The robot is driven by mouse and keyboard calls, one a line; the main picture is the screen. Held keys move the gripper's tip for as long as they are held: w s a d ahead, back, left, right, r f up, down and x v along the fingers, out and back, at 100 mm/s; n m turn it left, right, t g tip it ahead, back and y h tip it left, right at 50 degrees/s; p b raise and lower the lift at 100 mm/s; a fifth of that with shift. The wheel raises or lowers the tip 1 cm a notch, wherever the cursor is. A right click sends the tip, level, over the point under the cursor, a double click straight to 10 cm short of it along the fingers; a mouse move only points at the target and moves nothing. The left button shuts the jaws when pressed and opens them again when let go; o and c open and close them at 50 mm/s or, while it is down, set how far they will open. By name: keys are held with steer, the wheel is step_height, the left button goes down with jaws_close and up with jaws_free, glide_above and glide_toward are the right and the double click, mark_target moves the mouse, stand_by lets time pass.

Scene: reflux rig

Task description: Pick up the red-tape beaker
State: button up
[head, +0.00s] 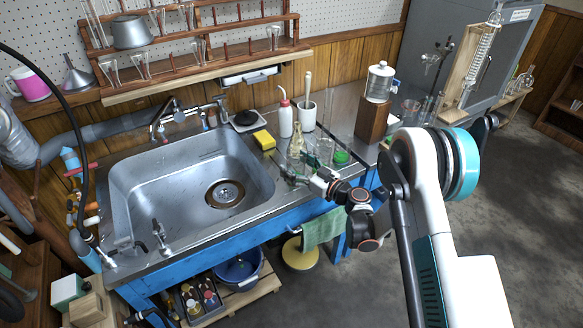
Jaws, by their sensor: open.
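My gripper (291,177) is open at the right end of the sink, low over the counter's front strip. Clear glassware stands just behind it: a conical flask (296,147) and a beaker-like glass (323,150), partly overlapped by my gripper and wrist. I cannot make out red tape on that glass. Another clear beaker (410,107) stands farther right, behind the wooden block, with a small reddish patch on it. It is too small to tell whether the patch is tape. My gripper is well to the left of that beaker. I cannot tell whether the fingers touch any glass.
A steel sink (145,190) fills the left of the counter. A wooden block (371,122) holds a clear jar (380,82). A green towel (322,230) hangs in front.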

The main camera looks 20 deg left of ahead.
steer(key=shift+r, duration=0.1)
steer(key=shift+c, duration=1.1)
steer(key=c, duration=1)
steer(key=shift+r, duration=0.1)
